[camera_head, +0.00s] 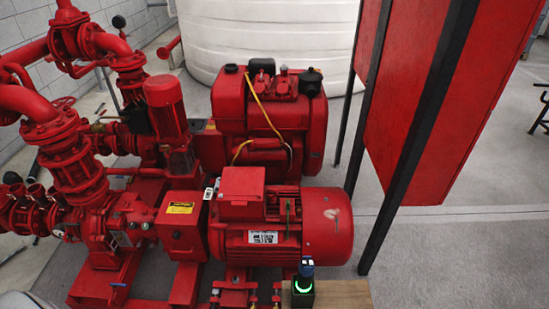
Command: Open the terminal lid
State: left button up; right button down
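The terminal box with its red lid (242,182) sits on top of the red electric motor (325,222) in the middle of the view. The lid looks closed and lies flat on the box. Neither of my grippers shows in the head view, so nothing is seen touching the lid.
A small dark device with a glowing green ring (302,288) stands at a wooden surface (345,293) at the bottom. A red engine (262,125) stands behind the motor. Red pipes and pump (75,170) fill the left. A red panel on black posts (425,100) stands right.

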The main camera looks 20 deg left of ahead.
aim_at(239, 186)
jog(key=k+j+u, duration=0.25)
jog(key=j+u, duration=0.25)
jog(key=u, duration=1.3)
jog(key=k, duration=0.05)
